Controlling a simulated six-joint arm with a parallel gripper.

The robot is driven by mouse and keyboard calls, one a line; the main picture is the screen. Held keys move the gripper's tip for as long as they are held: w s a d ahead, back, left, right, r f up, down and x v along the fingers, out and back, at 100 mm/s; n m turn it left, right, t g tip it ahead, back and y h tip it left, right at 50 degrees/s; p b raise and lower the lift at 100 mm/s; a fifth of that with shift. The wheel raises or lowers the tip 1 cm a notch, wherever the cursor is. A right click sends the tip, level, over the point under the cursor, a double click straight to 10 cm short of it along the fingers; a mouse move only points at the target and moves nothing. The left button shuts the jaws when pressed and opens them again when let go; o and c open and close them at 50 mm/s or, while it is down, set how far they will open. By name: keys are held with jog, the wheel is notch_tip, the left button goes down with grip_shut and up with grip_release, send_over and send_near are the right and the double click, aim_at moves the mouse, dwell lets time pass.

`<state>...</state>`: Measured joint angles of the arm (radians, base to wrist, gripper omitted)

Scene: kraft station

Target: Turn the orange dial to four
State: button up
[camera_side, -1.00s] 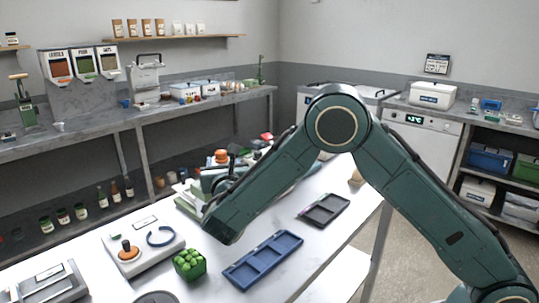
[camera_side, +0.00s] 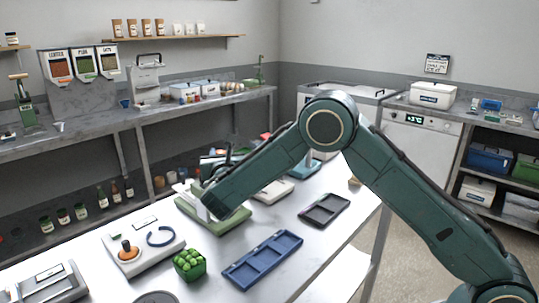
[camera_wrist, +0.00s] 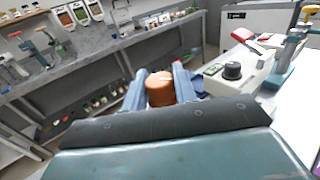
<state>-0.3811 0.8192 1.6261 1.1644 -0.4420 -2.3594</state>
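The orange dial (camera_wrist: 160,90) shows in the wrist view, with a pale mark on its top. My gripper (camera_wrist: 160,80) has one blue-grey finger on each side of it, very close to its sides. I cannot tell whether the fingers touch or press it. My gripper's palm hides the foot of the dial. In the side view my arm hides the dial and most of my gripper. A green-based device (camera_side: 232,222) lies under the end of my arm there. No dial number can be read.
A dark tray (camera_side: 325,210) is to the right. A black knob (camera_wrist: 232,70) is right of my gripper in the wrist view.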

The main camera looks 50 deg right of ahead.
jog(key=c, duration=0.3)
jog(key=shift+c, duration=0.2)
jog(key=shift+m+g+h, duration=0.3)
jog(key=shift+h, duration=0.1)
jog(key=shift+w+r+m+g+h, duration=0.1)
jog(key=shift+m+g+h, duration=1.2)
jog(key=shift+h, duration=0.1)
jog(key=shift+d+m+g+h, duration=0.1)
jog(key=shift+m+g+h, duration=0.65)
jog(key=shift+g, duration=0.25)
jog(key=o, duration=0.9)
jog(key=shift+o, duration=0.2)
jog(key=shift+n+t+y, duration=0.95)
jog(key=shift+n+t, duration=0.1)
jog(key=shift+t, duration=0.15)
